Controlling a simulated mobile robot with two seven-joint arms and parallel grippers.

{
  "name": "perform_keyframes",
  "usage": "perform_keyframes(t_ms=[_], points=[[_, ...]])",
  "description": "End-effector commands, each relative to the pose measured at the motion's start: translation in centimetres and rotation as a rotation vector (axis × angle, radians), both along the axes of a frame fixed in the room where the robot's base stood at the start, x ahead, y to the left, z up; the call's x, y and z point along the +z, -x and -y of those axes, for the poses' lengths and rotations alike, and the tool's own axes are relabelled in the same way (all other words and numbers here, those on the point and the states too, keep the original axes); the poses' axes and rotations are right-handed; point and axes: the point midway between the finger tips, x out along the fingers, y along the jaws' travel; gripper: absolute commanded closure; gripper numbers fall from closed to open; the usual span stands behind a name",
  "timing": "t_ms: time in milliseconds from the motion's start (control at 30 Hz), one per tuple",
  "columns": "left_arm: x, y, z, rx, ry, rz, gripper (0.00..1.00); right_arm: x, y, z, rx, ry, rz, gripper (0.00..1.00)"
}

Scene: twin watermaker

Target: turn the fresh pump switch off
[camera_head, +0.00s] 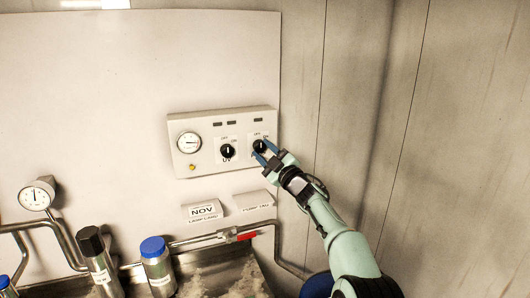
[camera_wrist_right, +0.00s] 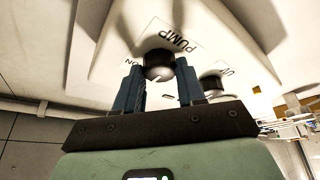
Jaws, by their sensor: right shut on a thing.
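The pump switch is a black round knob (camera_head: 259,146) on the right side of a white control panel (camera_head: 183,165) on the wall. In the right wrist view the knob (camera_wrist_right: 158,64) sits below the printed word PUMP, with an ON mark to its left. My right gripper (camera_head: 264,150) is at the knob, its blue fingers on either side of it. It is shut on the knob, as the right wrist view of the gripper (camera_wrist_right: 158,72) shows. I cannot clearly tell which mark the knob points to. My left gripper is not in view.
A similar UV knob (camera_head: 227,151) is just left of the pump knob. A gauge (camera_head: 189,142) is on the panel's left. Below are paper tags (camera_head: 203,211), a red-handled valve (camera_head: 246,236), pipes, and a blue-capped bottle (camera_head: 157,268). The wall at right is bare.

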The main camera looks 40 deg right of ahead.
Motion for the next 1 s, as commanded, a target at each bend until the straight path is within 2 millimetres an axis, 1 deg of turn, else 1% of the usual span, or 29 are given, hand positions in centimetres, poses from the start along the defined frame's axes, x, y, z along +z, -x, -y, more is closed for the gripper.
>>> perform_keyframes(t_ms=[133,167,200,233,533,667,767,900,1000], points=[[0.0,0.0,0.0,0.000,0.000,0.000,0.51,0.2,0.0,0.0,-0.002,0.004,0.002,0.91],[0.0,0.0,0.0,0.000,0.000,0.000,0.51,0.2,0.0,0.0,-0.002,0.004,0.002,0.58],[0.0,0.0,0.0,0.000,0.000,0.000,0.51,0.2,0.0,0.0,-0.001,0.003,0.002,0.45],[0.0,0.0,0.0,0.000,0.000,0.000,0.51,0.1,0.0,0.0,-0.001,0.003,0.002,0.35],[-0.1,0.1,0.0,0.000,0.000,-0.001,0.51,0.0,0.1,0.0,-0.001,0.001,0.001,0.35],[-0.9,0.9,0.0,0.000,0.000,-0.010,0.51,-0.5,1.0,0.0,-0.002,0.000,-0.001,0.35],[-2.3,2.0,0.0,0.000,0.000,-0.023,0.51,-1.2,2.7,0.0,-0.002,0.000,-0.001,0.35],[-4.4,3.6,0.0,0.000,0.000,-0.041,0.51,-2.3,5.8,-0.1,-0.001,0.002,-0.001,0.35],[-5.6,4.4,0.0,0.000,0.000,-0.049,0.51,-2.9,8.0,-0.2,-0.002,0.001,-0.001,0.35]])
